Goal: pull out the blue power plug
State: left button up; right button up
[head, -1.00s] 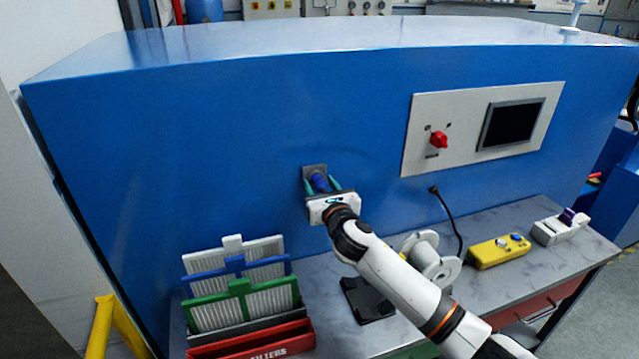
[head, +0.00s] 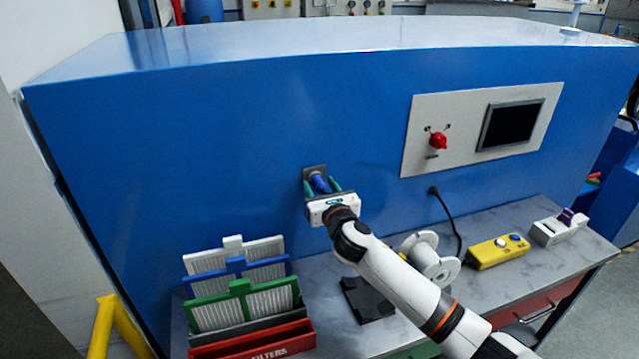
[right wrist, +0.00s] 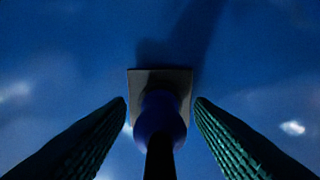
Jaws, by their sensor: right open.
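The blue power plug (head: 319,184) sits in a dark square socket plate (head: 314,169) on the front of the blue machine. It also shows in the right wrist view (right wrist: 160,118), with a dark stem or cable coming toward the camera. My right gripper (head: 322,186) is open, its green fingers on either side of the plug. In the right wrist view the fingertips (right wrist: 161,103) stand left and right of the plug, with a gap on each side. The gripper body hides the plug's near end in the head view. My left gripper is not in view.
A red rack of filters (head: 250,344) stands on the bench at lower left. A white spool (head: 431,258), a yellow control box (head: 498,250) and a black cable (head: 447,214) are right of my arm. A panel with a red switch (head: 439,141) is at upper right.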

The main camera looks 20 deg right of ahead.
aim_at(322, 190)
grip_shut()
dwell(0.3)
jog(key=shift+s, duration=0.1)
jog(key=shift+s, duration=0.15)
jog(key=shift+s+p, duration=0.6)
jog(key=shift+s, duration=0.2)
jog(key=shift+s+d+p, duration=0.15)
jog(key=shift+s+p, duration=0.75)
jog(key=shift+s, duration=1.1)
